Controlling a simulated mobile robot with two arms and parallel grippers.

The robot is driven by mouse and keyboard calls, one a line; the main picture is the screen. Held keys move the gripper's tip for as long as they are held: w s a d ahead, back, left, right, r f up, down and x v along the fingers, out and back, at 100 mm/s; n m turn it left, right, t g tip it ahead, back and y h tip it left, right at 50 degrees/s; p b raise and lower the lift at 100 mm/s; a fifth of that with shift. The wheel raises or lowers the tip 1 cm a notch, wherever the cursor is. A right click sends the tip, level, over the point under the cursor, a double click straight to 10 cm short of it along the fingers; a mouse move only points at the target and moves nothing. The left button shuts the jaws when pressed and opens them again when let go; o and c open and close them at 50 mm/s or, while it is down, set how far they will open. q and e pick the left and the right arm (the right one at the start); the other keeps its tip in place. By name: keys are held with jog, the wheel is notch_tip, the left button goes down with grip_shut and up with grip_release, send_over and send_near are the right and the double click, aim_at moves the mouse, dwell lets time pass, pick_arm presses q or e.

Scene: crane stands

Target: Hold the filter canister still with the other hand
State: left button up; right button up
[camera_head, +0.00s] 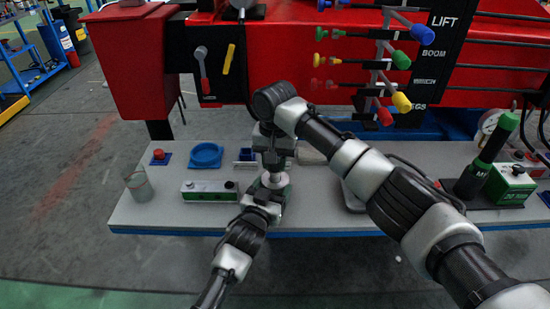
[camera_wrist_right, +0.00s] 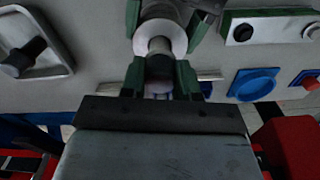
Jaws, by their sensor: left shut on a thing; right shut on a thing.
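The filter canister (camera_head: 274,179) shows as a pale round piece above the workbench, between my two grippers. In the right wrist view the canister (camera_wrist_right: 160,36) has a white rim and a narrower grey neck with a dark top. My left gripper (camera_head: 270,190) comes from the front and is shut around the canister's body; its green fingers (camera_wrist_right: 166,22) stand on both sides of it. My right gripper (camera_head: 273,163) points down from above. Its green fingers (camera_wrist_right: 160,78) are shut on the dark top part. The canister's lower body is mostly hidden by the left gripper.
The grey bench (camera_head: 150,215) carries a clear cup (camera_head: 139,187), a red button (camera_head: 158,154), a blue ring dish (camera_head: 206,155) and a green-white box (camera_head: 209,191). A green unit (camera_head: 510,185) stands at right. Coloured levers (camera_head: 401,102) hang above the bench.

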aim_at(275, 170)
jog(key=shift+f, duration=1.5)
jog(key=o, duration=1)
jog(key=shift+o, duration=0.2)
jog(key=shift+r, duration=2.5)
jog(key=shift+r, duration=0.15)
notch_tip(275, 170, up, 12)
